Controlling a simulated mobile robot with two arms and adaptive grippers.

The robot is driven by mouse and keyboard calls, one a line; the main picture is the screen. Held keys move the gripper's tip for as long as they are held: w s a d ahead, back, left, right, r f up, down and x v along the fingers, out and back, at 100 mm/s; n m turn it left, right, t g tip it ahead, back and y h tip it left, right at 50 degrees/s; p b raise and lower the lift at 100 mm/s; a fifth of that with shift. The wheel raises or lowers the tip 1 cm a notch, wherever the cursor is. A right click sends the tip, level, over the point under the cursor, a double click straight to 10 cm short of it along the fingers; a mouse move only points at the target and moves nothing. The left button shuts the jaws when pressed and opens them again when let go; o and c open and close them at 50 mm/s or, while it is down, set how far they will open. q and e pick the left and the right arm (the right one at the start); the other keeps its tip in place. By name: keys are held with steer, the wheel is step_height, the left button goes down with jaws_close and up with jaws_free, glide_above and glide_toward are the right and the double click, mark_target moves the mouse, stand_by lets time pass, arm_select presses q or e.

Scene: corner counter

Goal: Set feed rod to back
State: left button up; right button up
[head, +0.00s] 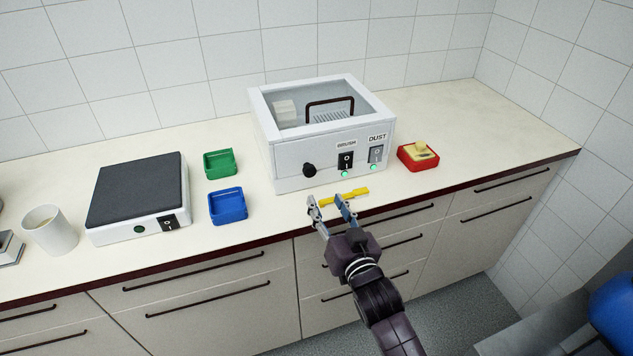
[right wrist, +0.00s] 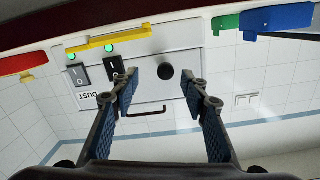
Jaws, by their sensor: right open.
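The feed rod, taken to be the yellow stick (head: 355,193), lies on the counter in front of the white machine. It also shows in the right wrist view (right wrist: 108,40), where the picture is upside down. The machine (head: 287,172) has a clear lid, a round black knob (head: 309,170), a black switch (head: 346,160) and a grey switch under the label DUST (head: 376,153). My right gripper (head: 326,202) is open and empty at the counter's front edge, near the rod's left end; it also shows in the right wrist view (right wrist: 160,80). My left gripper is out of view.
A red tray (head: 419,163) holding a yellowish block stands right of the machine. A green tray (head: 220,163) and a blue tray (head: 228,206) stand left of it. A scale-like device (head: 139,190) and a white mug (head: 50,230) are farther left. The right counter end is clear.

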mark_target(311, 173)
steer(key=shift+t+y, duration=0.3)
steer(key=shift+a+r+p+x, duration=0.1)
steer(key=shift+r+p+x, duration=0.15)
steer(key=shift+x, duration=1.2)
steer(key=shift+a+r+p+x, duration=0.1)
steer(key=shift+r+x, duration=0.3)
steer(key=shift+x, duration=1)
steer(key=shift+a+r+p+x, duration=0.1)
steer(key=shift+r+p+x, duration=0.15)
steer(key=shift+x, duration=1.2)
steer(key=shift+s, duration=0.1)
jaws_close()
